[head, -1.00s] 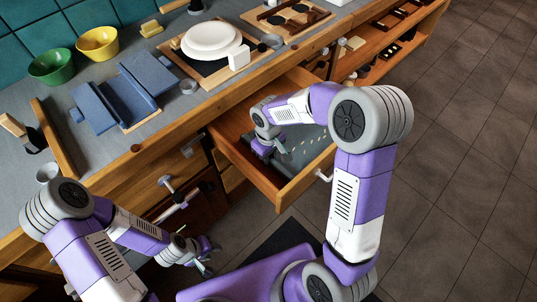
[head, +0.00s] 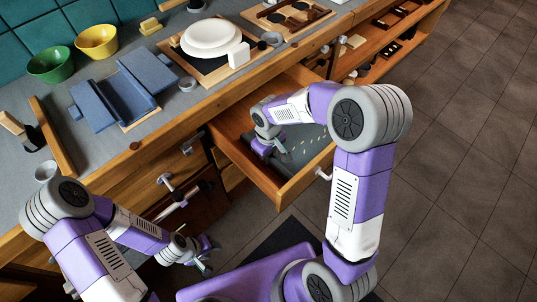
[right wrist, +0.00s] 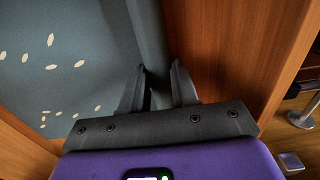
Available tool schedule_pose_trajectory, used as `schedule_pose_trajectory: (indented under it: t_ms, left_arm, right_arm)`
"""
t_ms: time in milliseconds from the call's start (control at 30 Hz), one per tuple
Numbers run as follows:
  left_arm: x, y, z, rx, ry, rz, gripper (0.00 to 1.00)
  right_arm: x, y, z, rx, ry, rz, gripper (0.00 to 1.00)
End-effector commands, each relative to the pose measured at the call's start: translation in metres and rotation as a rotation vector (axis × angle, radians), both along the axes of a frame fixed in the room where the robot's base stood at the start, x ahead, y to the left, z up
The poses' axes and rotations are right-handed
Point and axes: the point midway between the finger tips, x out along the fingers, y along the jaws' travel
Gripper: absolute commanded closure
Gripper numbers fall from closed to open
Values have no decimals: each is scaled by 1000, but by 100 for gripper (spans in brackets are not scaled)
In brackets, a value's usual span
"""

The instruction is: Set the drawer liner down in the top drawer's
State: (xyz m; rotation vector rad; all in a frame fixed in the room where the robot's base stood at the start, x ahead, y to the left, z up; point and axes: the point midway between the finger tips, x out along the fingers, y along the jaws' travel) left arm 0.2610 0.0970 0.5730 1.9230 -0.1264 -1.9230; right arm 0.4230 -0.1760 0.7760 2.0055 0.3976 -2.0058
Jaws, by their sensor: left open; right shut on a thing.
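The drawer liner (head: 308,140) is a blue-grey sheet with pale oval spots. It lies within the walls of the open top drawer (head: 303,178) and partly shows beyond my right arm. My right gripper (head: 273,148) is down inside the drawer, shut on the liner. In the right wrist view the fingers (right wrist: 158,90) pinch the liner's edge, next to the wooden drawer wall (right wrist: 225,50); the spotted sheet (right wrist: 60,60) spreads to the left. Whether all of it rests flat on the drawer floor cannot be told. My left gripper (head: 208,258) is open and empty, outside the cabinet.
The counter above holds a blue folded stand (head: 118,95), green (head: 50,65) and yellow (head: 97,42) bowls, and white plates (head: 210,37) on a board. An open shelf (head: 385,50) lies to the right of the drawer. Floor at the right is clear.

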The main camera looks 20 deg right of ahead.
Motion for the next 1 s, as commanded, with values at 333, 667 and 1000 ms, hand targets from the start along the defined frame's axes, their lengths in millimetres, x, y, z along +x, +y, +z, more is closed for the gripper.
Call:
schedule_pose_trajectory:
  t_ms: [333,667,1000]
  left_arm:
    - [0,0,0,0,0,0,57]
    - [0,0,10,0,0,0,57]
    - [0,0,29,0,0,0,57]
  right_arm:
    - [0,0,0,0,0,0,41]
    - [1,0,21,2,-4,0,41]
    - [1,0,71,1,-3,0,41]
